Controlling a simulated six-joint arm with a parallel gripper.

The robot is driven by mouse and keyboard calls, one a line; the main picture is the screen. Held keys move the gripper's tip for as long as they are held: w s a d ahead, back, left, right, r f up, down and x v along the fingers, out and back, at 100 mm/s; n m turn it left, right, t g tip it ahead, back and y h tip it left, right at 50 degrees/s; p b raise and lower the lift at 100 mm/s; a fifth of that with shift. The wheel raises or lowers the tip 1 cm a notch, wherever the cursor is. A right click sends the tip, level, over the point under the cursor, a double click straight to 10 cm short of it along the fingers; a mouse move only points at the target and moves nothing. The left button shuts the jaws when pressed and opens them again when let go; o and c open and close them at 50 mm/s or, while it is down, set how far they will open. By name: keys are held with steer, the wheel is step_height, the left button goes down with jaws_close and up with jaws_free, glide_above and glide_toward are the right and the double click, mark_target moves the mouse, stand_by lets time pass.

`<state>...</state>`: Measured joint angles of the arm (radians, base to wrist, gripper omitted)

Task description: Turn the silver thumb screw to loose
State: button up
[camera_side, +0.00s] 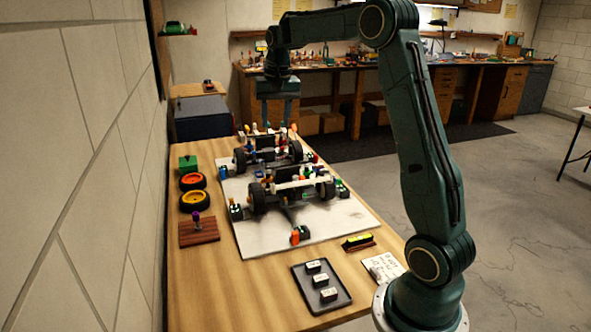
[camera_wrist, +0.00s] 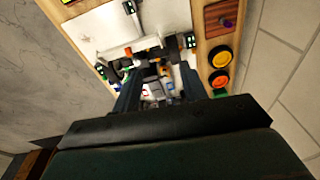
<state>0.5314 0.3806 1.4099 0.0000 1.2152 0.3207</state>
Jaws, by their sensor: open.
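The RC car chassis (camera_side: 285,183) stands on a white board (camera_side: 262,240) on the wooden table, with black wheels and many small coloured parts on it. My gripper (camera_side: 275,125) is above the far end of the chassis, pointing down, open and empty. In the wrist view, my gripper (camera_wrist: 160,90) has its two dark fingers apart, with the chassis (camera_wrist: 150,68) below and between them. The silver thumb screw is too small to make out in either view; the fingers may hide part of the chassis.
Yellow and orange wheels (camera_side: 193,191) and a green block (camera_side: 187,162) lie along the left table edge. A reddish-brown wooden block (camera_side: 200,234) stands nearer. A black tray (camera_side: 335,294) with small black boxes is at the front. A wall borders the left side.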

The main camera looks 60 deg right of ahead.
mark_target(296, 177)
steer(key=w+d+f+m+g, duration=0.1)
steer(key=d+f+m, duration=0.2)
steer(key=d+f, duration=0.7)
steer(key=d, duration=0.4)
steer(key=shift+d+f+m+y, duration=0.3)
steer(key=shift+m+y, duration=0.1)
steer(key=shift+f, duration=0.1)
steer(key=shift+f, duration=6.8)
jaws_close()
